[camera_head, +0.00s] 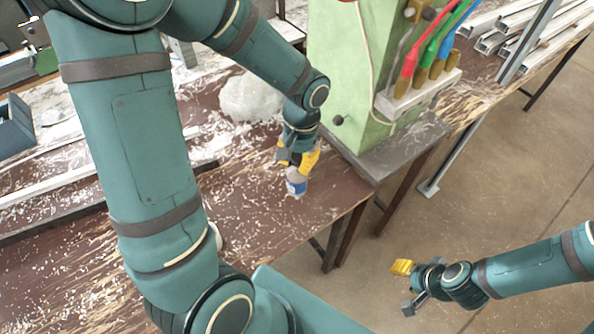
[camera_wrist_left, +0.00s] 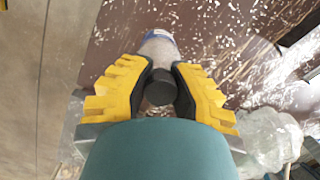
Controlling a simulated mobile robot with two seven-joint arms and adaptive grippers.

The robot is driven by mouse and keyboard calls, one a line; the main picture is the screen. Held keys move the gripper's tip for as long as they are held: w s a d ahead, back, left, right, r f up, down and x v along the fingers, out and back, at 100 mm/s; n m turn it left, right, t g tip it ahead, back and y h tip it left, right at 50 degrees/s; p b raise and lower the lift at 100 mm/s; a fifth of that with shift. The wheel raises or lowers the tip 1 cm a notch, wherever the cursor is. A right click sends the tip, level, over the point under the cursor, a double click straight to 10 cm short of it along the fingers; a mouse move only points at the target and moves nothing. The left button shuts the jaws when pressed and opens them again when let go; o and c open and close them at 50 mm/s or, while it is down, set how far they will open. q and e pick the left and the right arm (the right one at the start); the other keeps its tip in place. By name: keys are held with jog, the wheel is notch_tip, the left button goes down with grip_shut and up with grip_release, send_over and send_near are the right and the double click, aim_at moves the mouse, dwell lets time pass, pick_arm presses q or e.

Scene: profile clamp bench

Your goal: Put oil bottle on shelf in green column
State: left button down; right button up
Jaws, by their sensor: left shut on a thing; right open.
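The oil bottle (camera_head: 296,187) is small and pale with a blue band. It is upright or nearly so at the bench's front part; I cannot tell whether its base touches the bench. My left gripper (camera_head: 298,160) is shut on it from above. In the left wrist view the yellow fingers (camera_wrist_left: 160,76) sit on both sides of the bottle's dark cap (camera_wrist_left: 160,91), with the grey body (camera_wrist_left: 160,47) beyond. The green column (camera_head: 342,75) stands right of the bottle, and its light shelf (camera_head: 422,96) holds several coloured items. My right gripper (camera_head: 405,287) is open and empty, low over the floor.
The brown bench (camera_head: 250,215) is strewn with shavings. A clear plastic bag (camera_head: 250,98) lies behind the bottle. The column's grey base plate (camera_head: 405,148) is close on the right. A cable hangs down the column's front. Metal profiles (camera_head: 520,25) lie at the back right.

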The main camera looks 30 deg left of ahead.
pick_arm(q)
jog(key=shift+f+b, duration=0.35)
jog(key=shift+f, duration=1.35)
jog(key=shift+f, duration=0.2)
jog(key=c, duration=0.9)
grip_release()
jog(key=shift+c, duration=0.2)
jog(key=shift+r, duration=0.1)
